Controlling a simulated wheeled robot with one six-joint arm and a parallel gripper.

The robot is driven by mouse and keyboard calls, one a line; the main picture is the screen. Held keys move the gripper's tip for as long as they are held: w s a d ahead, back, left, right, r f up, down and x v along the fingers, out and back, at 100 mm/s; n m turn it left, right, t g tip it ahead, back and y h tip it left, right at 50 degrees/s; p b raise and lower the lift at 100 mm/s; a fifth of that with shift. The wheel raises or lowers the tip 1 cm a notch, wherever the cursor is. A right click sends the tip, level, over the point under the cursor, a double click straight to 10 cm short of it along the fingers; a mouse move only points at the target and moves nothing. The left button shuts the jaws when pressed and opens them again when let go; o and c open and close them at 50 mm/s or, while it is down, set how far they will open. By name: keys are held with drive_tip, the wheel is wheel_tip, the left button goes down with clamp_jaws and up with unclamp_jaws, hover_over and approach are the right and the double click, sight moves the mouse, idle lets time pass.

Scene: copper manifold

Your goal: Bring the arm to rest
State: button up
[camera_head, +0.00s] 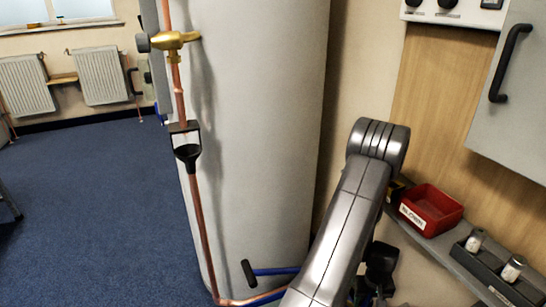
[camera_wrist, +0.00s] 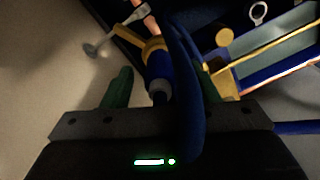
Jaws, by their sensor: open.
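My arm (camera_head: 345,225) rises from the bottom of the head view and bends at its top, in front of the grey cylindrical tank (camera_head: 255,120). My gripper (camera_wrist: 165,82) shows in the wrist view with its two green fingers apart, so it is open. A blue and yellow cylindrical part (camera_wrist: 158,65) appears between or beyond the fingers; I cannot tell whether they touch it. A dark blue curved strip (camera_wrist: 187,90) crosses in front of the right finger. In the head view the gripper cannot be made out clearly behind the arm.
A copper pipe (camera_head: 197,215) with a brass valve (camera_head: 173,41) runs down the tank. At right a shelf (camera_head: 440,245) holds a red bin (camera_head: 430,208) and a dark tray (camera_head: 490,272) with small bottles, below a grey cabinet (camera_head: 515,110). Blue carpet (camera_head: 90,190) lies open at left.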

wheel_tip(320, 180, up, 6)
drive_tip(key=p, duration=0.4)
drive_tip(key=shift+n, duration=0.5)
drive_tip(key=shift+s+a, duration=0.15)
drive_tip(key=shift+a, duration=2.25)
